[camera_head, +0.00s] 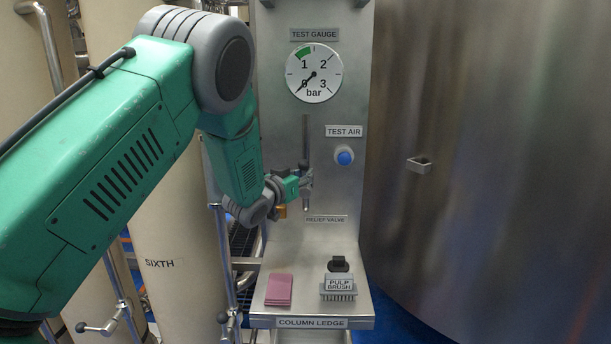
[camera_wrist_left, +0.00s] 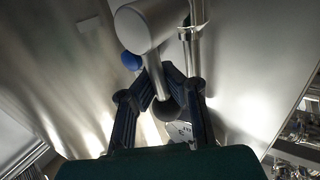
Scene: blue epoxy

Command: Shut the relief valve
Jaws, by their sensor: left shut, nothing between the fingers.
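The relief valve shows in the left wrist view as a thick grey cylinder (camera_wrist_left: 152,24) with a metal lever rod ending in a dark ball knob (camera_wrist_left: 165,110). In the head view its vertical pipe (camera_head: 305,140) runs down the steel panel above the RELIEF VALVE label (camera_head: 326,219); my gripper partly hides the valve there. My left gripper (camera_head: 307,181) is at the valve, shut and empty. In the left wrist view its dark fingers (camera_wrist_left: 162,72) converge around the lever's line of sight; I cannot tell whether they touch it. My right gripper is not in view.
The test gauge (camera_head: 314,74) needle points near 0. A blue TEST AIR button (camera_head: 344,156) is right of the pipe. A large steel tank (camera_head: 480,150) stands at right.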

